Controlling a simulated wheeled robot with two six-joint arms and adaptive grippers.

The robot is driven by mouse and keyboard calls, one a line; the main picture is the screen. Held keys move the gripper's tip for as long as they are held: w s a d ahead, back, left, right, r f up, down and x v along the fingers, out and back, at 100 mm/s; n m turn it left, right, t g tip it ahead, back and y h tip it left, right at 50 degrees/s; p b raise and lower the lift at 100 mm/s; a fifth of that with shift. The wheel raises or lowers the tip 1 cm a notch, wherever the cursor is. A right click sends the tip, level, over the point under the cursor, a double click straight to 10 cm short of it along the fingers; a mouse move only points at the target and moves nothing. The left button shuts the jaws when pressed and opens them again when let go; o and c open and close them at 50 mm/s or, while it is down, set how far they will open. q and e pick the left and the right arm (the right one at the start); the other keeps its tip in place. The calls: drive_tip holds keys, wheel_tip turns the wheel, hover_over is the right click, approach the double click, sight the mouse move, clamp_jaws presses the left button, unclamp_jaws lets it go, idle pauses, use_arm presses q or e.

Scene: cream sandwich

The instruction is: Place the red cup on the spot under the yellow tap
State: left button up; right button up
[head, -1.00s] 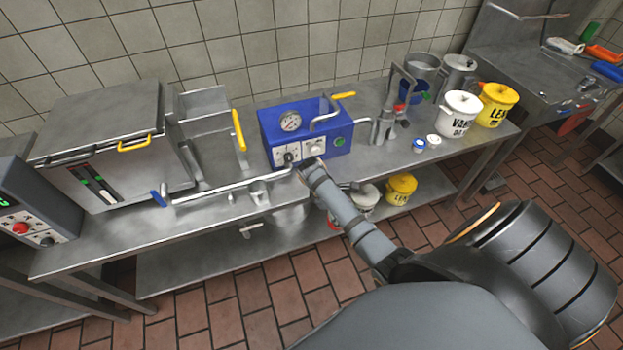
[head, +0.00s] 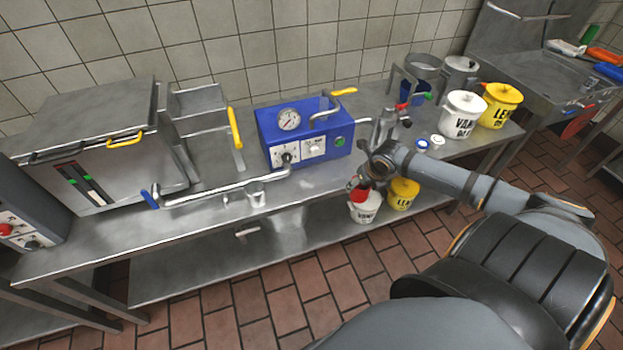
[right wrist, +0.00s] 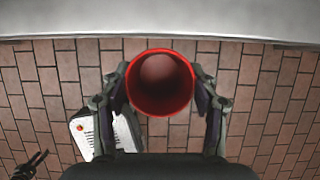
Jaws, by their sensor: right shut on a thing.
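The red cup (right wrist: 160,85) shows from above in the right wrist view, mouth toward the camera and empty. My right gripper (right wrist: 160,92) is shut on it, one finger on each side. In the head view the gripper (head: 366,176) and a small red part of the cup (head: 359,192) appear in front of the counter's front edge; the gripper and arm hide part of the cup. The yellow-handled tap (head: 343,92) is on the blue machine (head: 300,130), up and left of the gripper. A dark claw, possibly my left gripper (right wrist: 30,165), shows small in the right wrist view.
The steel counter (head: 215,205) carries a steel pipe with a blue handle (head: 150,199) in front of the machine. A white bucket (head: 463,115) and a yellow bucket (head: 499,105) stand at right. Lidded buckets sit on the lower shelf (head: 190,265). A steel fryer-like box (head: 100,150) is at left.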

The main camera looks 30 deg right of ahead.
drive_tip(key=w+a, duration=0.2)
drive_tip(key=w, duration=0.2)
drive_tip(key=w+a, duration=0.2)
drive_tip(key=w, duration=0.2)
drive_tip(key=w+a, duration=0.2)
drive_tip(key=w, duration=0.1)
drive_tip(key=shift+w+a, duration=0.2)
drive_tip(key=shift+w, duration=0.2)
drive_tip(key=shift+w+a, duration=0.15)
drive_tip(key=shift+w, duration=0.25)
drive_tip(key=w+a, duration=0.1)
drive_tip(key=w, duration=0.1)
drive_tip(key=shift+w+a+r, duration=0.1)
drive_tip(key=shift+w+a, duration=0.25)
drive_tip(key=shift+w, duration=0.05)
drive_tip(key=shift+w+f+p, duration=0.1)
drive_tip(key=shift+f+p, duration=0.2)
drive_tip(key=shift+f, duration=0.55)
drive_tip(key=o, duration=1)
drive_tip(key=shift+f, duration=0.15)
drive_tip(key=shift+o, duration=0.2)
